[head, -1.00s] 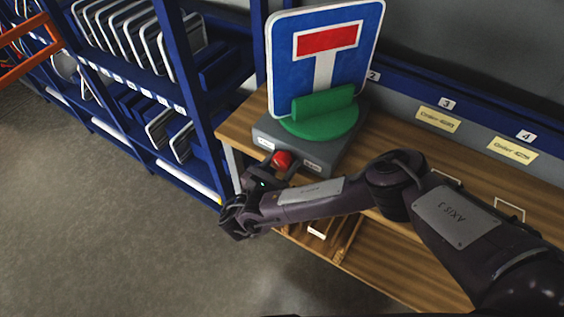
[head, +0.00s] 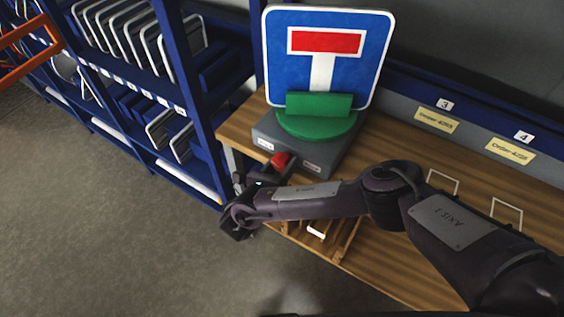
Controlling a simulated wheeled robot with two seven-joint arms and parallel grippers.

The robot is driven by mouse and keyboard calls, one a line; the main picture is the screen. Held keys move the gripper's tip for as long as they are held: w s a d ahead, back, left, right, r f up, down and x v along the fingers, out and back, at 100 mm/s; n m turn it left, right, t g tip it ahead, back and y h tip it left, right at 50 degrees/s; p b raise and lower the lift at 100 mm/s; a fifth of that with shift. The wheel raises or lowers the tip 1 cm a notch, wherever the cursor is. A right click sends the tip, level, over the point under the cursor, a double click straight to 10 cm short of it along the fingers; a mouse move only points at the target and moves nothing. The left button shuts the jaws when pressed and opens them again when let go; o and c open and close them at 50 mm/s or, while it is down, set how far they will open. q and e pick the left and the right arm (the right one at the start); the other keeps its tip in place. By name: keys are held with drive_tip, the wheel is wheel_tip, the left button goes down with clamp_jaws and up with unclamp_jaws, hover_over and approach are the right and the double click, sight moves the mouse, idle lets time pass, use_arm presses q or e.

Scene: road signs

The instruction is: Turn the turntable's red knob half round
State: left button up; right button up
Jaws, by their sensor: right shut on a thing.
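The red knob (head: 281,160) sits on the front corner of the grey turntable base (head: 328,156), between two small labels. A green round platform (head: 318,127) on the base holds a blue square sign (head: 330,60) with a white stem and red bar, standing upright. My right gripper (head: 282,170) reaches in from the lower right and is shut on the red knob; its fingers are partly hidden by the wrist. My left gripper is not in view.
The wooden bench (head: 395,245) extends right, with order cards (head: 437,120) and white outlined slots. A blue rack (head: 190,95) with stored sign plates stands left of the bench. Open grey floor (head: 90,240) lies at lower left.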

drive_tip(key=shift+n, duration=0.9)
drive_tip(key=o, duration=0.9)
drive_tip(key=shift+o, duration=0.2)
